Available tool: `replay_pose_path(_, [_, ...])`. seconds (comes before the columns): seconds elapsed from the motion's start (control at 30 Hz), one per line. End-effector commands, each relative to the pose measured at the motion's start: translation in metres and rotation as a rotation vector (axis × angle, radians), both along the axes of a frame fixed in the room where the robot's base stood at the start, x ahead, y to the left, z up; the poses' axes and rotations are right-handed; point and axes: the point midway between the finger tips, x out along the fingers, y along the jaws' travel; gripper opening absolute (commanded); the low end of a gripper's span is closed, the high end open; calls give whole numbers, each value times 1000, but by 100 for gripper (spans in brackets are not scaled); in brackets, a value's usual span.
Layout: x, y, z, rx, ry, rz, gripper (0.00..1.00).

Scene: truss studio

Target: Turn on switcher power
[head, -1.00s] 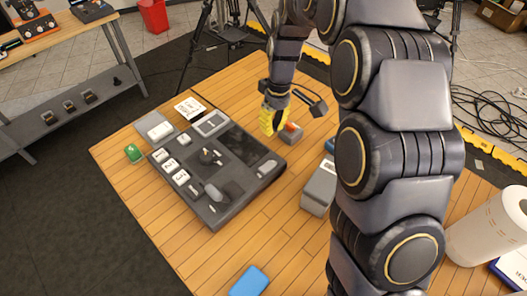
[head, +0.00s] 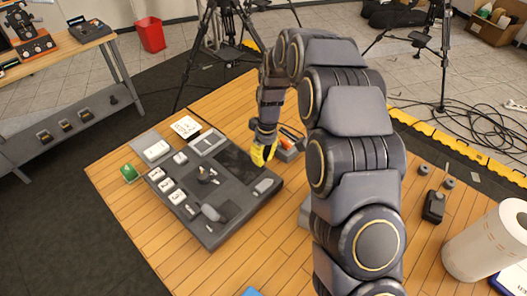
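The switcher is probably the dark grey console (head: 228,218) on the wooden table, with white keys, knobs and a dark panel. My gripper (head: 262,154) has yellow fingertips and hangs over the console's right part, near the dark panel. I cannot tell whether it touches the surface or how far its fingers are apart. A small grey box with an orange-red part (head: 290,136) stands just right of my gripper, partly hidden by it. I cannot tell whether this is the power switch. No power label is readable.
A green item (head: 129,173) and a white-topped grey box (head: 156,150) lie left of the console. A dark device with a knob (head: 434,207) and a paper roll (head: 489,241) stand right of my arm. The front left table (head: 160,245) is clear.

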Motion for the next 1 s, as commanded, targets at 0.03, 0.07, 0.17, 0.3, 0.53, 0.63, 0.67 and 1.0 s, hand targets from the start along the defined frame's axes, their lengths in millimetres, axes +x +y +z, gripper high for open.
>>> replay_pose_path(0.03, [-4,1,-13,-1,10,1,0])
replay_pose_path(0.07, [-4,2,-20,-1,11,1,0])
replay_pose_path(0.17, [-7,3,-42,-1,13,1,0])
replay_pose_path(0.3, [-8,6,-67,-1,9,0,0])
replay_pose_path(0.53, [-9,8,-90,0,3,0,0])
replay_pose_path(0.63, [-9,8,-93,0,3,0,0])
replay_pose_path(0.67, [-9,8,-94,0,3,0,0])
replay_pose_path(1.0, [-10,9,-97,-1,5,0,0])
